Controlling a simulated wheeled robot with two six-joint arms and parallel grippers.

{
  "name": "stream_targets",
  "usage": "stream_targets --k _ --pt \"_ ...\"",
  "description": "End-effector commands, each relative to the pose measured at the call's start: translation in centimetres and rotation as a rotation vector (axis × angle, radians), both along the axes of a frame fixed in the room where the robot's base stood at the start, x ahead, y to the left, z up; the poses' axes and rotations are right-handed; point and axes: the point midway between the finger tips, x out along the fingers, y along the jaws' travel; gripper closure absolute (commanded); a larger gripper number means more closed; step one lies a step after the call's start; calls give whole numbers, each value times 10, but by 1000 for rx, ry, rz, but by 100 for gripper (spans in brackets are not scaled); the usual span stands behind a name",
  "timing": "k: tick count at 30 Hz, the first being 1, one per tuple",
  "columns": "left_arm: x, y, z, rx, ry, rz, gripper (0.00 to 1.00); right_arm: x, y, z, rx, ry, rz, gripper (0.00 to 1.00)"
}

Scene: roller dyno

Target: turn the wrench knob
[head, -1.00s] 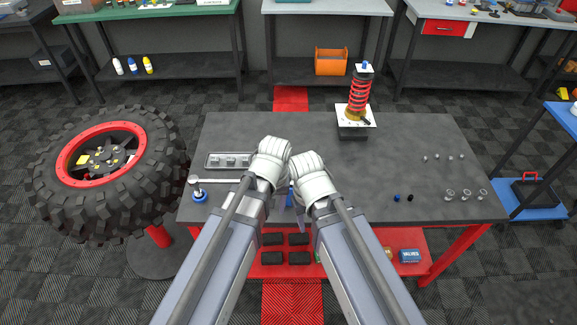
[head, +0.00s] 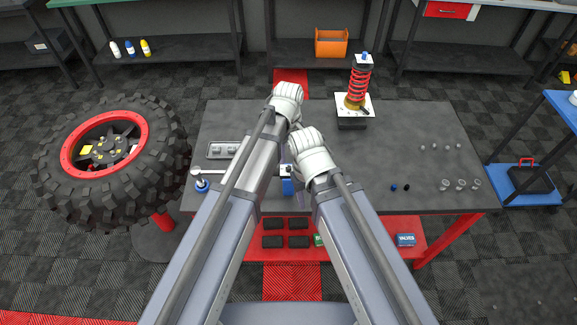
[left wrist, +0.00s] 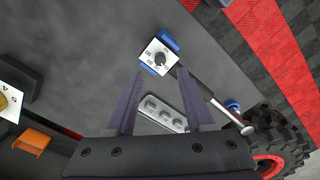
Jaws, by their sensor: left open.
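The wrench knob (left wrist: 161,58) is a small dark dial on a white numbered plate, on a blue block at the end of the wrench (left wrist: 210,97). In the head view the blue block (head: 287,184) shows between my arms, and the wrench's head end (head: 196,172) lies at the left; my left arm hides the shaft's middle. My left gripper (left wrist: 160,74) is open and empty. In its wrist view the knob appears between and beyond the fingertips, apart from them. My right gripper (head: 314,155) is near the blue block; its jaws are mostly hidden.
A grey tray (head: 214,156) with round pieces lies left of my left arm. A blue round piece (head: 202,186) is by the wrench head. A red spring shock (head: 358,85) stands at the back. Small cups (head: 460,184) stand right. A big tyre (head: 62,195) is left of the table.

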Motion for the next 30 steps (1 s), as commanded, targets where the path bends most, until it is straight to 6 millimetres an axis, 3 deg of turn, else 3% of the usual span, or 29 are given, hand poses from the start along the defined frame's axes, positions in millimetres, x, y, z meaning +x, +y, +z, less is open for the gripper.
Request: stream_targets --k 1,13,25,30 --pt "0 0 -11 0 0 0 47 0 0 -11 0 0 0 50" --pt "0 0 -59 0 0 -1 47 0 0 -59 0 0 -1 50" --pt "0 0 -62 0 0 -1 47 0 0 -62 0 0 -1 50" --pt "0 0 -62 0 0 -1 66 0 0 -62 0 0 -1 50"
